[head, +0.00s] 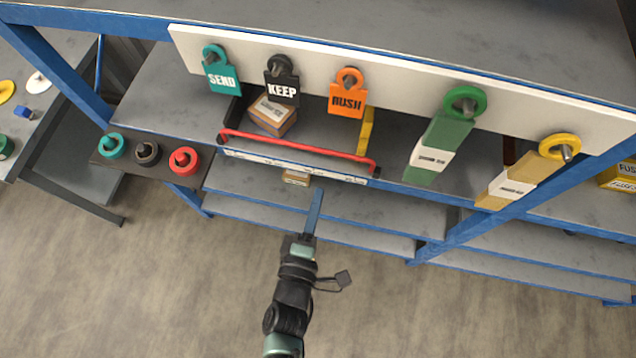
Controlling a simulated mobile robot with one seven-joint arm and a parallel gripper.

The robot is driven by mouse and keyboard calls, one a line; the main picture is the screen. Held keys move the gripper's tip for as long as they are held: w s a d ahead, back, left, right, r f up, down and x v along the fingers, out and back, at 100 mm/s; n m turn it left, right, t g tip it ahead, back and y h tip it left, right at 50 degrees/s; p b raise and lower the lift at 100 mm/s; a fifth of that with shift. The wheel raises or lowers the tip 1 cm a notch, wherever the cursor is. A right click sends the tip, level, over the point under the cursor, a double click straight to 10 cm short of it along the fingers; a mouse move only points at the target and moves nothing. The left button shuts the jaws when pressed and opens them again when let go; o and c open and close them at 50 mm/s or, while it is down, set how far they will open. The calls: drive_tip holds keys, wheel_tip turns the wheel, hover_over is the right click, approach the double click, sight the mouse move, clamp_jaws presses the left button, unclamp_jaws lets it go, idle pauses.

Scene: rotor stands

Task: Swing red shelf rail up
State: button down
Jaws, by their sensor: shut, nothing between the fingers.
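The red shelf rail (297,147) runs across the front of a shelf bay in the head view, just above a white label strip (295,166). It looks low, with bent ends at left and right. A cardboard box (272,116) sits behind it in the bay. My gripper (304,238) is at the end of my arm, below the rail in the picture and apart from it. It is shut and holds nothing. The fingertips are small and hard to make out against a blue strip.
A white board (400,82) above carries SEND, KEEP and RUSH tags and green and yellow rings with hanging boxes. A dark side stand (150,170) at left holds teal, black and red rings. Another small box (297,179) shows below the strip. The floor in front is clear.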

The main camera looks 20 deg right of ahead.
drive_tip(key=shift+b+v, duration=0.3)
drive_tip(key=shift+v, duration=1.85)
drive_tip(key=shift+a+r, duration=0.1)
drive_tip(key=shift+r, duration=0.15)
